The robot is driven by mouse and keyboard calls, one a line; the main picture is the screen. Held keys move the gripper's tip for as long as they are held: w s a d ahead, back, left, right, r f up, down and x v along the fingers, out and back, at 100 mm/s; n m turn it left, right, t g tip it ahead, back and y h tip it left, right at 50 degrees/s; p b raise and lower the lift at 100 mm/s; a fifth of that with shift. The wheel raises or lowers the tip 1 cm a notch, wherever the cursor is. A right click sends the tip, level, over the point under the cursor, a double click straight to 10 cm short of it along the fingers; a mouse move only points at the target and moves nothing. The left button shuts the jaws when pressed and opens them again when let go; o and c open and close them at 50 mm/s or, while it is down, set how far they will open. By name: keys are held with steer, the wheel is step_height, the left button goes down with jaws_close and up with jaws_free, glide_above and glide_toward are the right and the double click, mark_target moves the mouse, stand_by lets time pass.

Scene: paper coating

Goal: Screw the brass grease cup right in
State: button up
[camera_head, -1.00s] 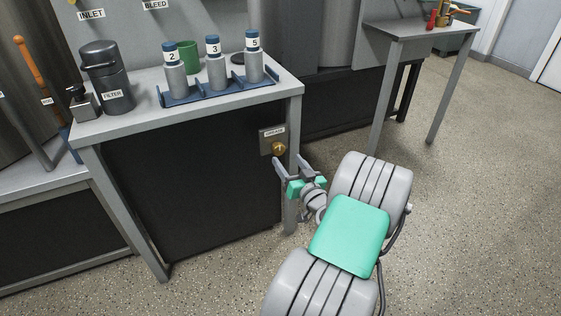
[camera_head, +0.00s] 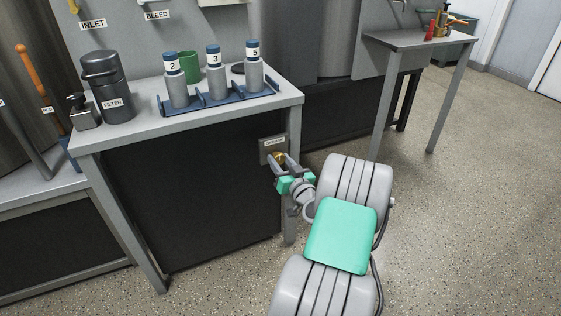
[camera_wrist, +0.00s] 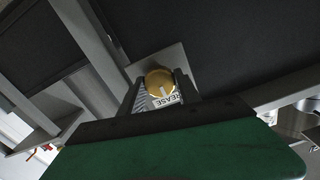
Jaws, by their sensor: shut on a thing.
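The brass grease cup (camera_head: 279,157) sits on a grey plate (camera_head: 267,144) with a grease label, on the dark front panel under the bench top. In the wrist view the cup (camera_wrist: 160,82) is a round brass knob with a pale line on its face, between the two fingers. My gripper (camera_head: 278,161) is shut on the cup, one finger on each side. In the wrist view the gripper (camera_wrist: 160,88) partly hides the plate and its label. How far the cup is screwed in cannot be told.
On the bench top (camera_head: 215,117), a blue rack (camera_head: 222,102) holds bottles marked 2, 3 and 5. A dark filter canister (camera_head: 107,85), a soap dispenser (camera_head: 84,112) and a green cup (camera_head: 188,66) stand nearby. A bench leg (camera_head: 291,195) is close to my gripper.

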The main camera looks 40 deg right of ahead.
jaws_close()
